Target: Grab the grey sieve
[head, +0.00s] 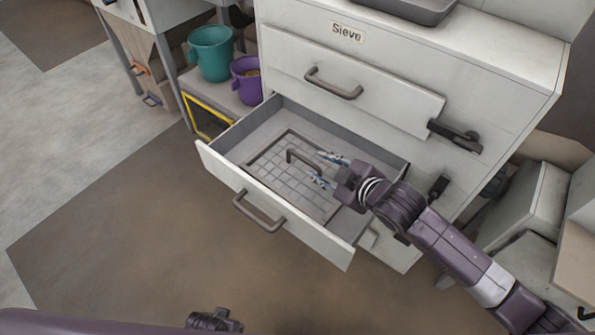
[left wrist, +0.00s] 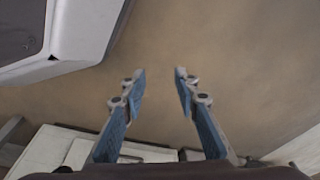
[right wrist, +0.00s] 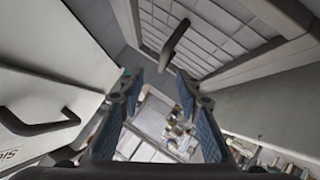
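The grey sieve (head: 276,181) lies in the open drawer (head: 300,228), a flat framed grid with a raised dark handle (head: 303,158). My right gripper (head: 318,169) is inside the drawer opening, its blue fingers spread apart just right of the handle. In the right wrist view the sieve's grid (right wrist: 220,32) and handle (right wrist: 174,44) show beyond the open right gripper (right wrist: 164,84), with nothing between the fingertips. My left gripper (left wrist: 160,82) is open and empty above brown floor in the left wrist view. Only a dark part of the left arm shows in the head view.
The white cabinet (head: 480,75) bears a "Sieve" label and a closed drawer with a handle (head: 333,84) above the open one. A dark tray (head: 410,8) is on top. A teal bucket (head: 211,55) and a purple bucket (head: 245,82) stand to the left. Floor in front is clear.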

